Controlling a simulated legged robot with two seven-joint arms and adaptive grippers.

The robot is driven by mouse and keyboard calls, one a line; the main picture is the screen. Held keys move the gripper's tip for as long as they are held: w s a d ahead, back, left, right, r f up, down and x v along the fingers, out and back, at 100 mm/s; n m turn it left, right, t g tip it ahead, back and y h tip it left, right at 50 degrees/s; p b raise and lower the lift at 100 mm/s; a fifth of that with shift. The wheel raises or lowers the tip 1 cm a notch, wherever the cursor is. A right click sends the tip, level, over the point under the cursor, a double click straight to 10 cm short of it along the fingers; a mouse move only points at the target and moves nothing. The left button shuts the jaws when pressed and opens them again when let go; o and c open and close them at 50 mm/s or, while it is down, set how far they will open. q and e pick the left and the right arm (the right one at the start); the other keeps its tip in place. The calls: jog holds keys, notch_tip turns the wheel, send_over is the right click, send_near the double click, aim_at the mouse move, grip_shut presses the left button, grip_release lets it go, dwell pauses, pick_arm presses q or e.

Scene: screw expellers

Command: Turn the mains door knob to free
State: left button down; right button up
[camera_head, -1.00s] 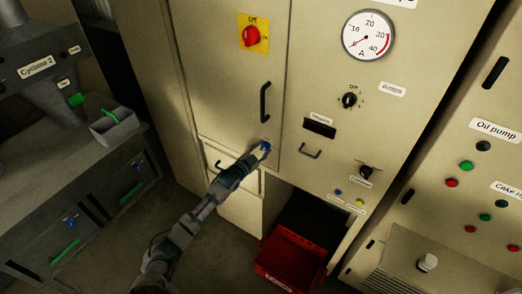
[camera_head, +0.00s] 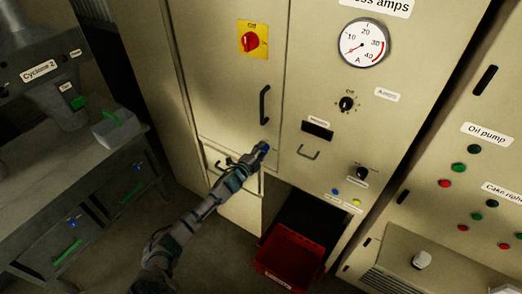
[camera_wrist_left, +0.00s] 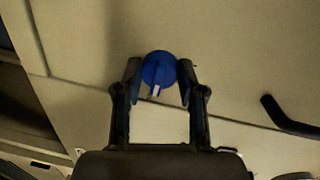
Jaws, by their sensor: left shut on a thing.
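The mains door knob (camera_wrist_left: 159,70) is a blue round knob with a pale pointer mark on the cream cabinet door. In the left wrist view it sits between the two fingertips of my left gripper (camera_wrist_left: 159,82), which are shut on its sides. In the head view my left gripper (camera_head: 260,150) reaches the lower right of the mains door (camera_head: 222,100), below the black door handle (camera_head: 264,104), and mostly hides the knob. The door looks shut. My right gripper is in neither view.
A red rotary switch (camera_head: 250,41) on a yellow plate is higher on the door. An ammeter (camera_head: 364,42) and a black selector (camera_head: 346,104) are to the right. A red bin (camera_head: 290,258) stands in the opening below. A dark bench (camera_head: 85,190) is at the left.

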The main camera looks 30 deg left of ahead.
pick_arm(q)
jog(key=shift+f, duration=0.15)
dwell(0.4)
jog(key=c, duration=0.7)
grip_release()
jog(key=shift+d, duration=0.1)
jog(key=s, duration=0.8)
jog(key=s+a, duration=0.1)
jog(key=s, duration=0.2)
jog(key=shift+s+r, duration=0.4)
